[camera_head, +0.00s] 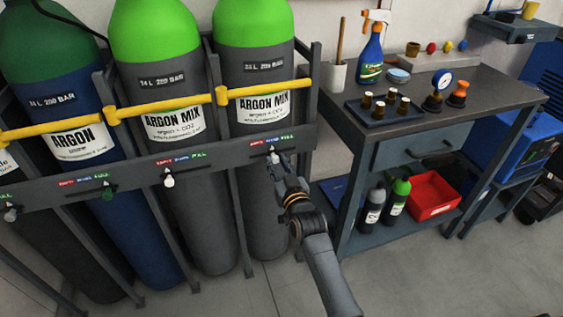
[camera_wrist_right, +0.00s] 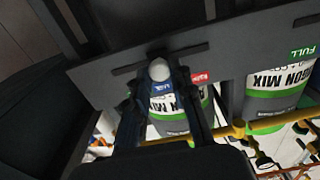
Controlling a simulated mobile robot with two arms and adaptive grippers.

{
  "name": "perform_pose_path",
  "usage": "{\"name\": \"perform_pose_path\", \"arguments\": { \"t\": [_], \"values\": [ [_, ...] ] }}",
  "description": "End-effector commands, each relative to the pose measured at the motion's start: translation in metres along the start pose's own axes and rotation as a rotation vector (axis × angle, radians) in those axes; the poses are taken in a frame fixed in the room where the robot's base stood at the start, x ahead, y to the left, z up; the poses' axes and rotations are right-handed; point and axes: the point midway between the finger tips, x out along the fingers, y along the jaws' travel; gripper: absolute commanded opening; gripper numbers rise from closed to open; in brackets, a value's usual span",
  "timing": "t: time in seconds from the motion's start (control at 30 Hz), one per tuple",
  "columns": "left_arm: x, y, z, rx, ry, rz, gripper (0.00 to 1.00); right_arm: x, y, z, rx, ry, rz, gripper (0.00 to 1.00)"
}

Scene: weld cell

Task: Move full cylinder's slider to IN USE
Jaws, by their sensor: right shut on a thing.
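The rack rail (camera_head: 140,173) carries a slider with EMPTY, IN USE and FULL labels for each cylinder. The right-hand ARGON MIX cylinder (camera_head: 262,190) has a pale slider knob (camera_head: 273,157), which sits below the blue middle label. My right gripper (camera_head: 275,162) is shut on this knob. In the right wrist view the white knob (camera_wrist_right: 158,70) is between the fingers, beside the blue label, with the red label to its right; the green label is hidden there. My left gripper is not in view.
Other sliders are a white knob (camera_head: 168,180) below a red label, a green knob (camera_head: 107,193) below a green label, and a grey knob (camera_head: 10,214) at far left. Yellow retaining bars (camera_head: 165,105) cross the cylinders. A workbench (camera_head: 440,110) stands right of the rack.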

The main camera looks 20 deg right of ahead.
Motion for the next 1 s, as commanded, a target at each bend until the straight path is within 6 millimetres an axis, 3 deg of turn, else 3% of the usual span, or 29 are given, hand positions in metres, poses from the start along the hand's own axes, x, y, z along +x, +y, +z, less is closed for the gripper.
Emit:
{"name": "perform_pose_path", "arguments": {
  "t": [0.13, 0.17, 0.27, 0.67, 1.0],
  "values": [
    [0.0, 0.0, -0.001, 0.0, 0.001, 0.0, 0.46, 0.0, 0.0, 0.0, 0.002, 0.001, 0.0, 0.0],
    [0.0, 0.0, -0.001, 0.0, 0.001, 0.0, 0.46, 0.0, 0.0, 0.0, 0.002, 0.001, 0.0, 0.27],
    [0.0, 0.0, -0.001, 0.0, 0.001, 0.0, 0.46, 0.0, 0.001, 0.0, 0.002, 0.001, 0.001, 0.45],
    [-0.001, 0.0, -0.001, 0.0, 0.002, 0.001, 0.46, -0.007, 0.001, 0.001, 0.001, 0.0, 0.002, 0.45],
    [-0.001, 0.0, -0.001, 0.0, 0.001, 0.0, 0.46, -0.074, 0.001, 0.002, 0.0, -0.002, 0.001, 0.45]
  ]
}}
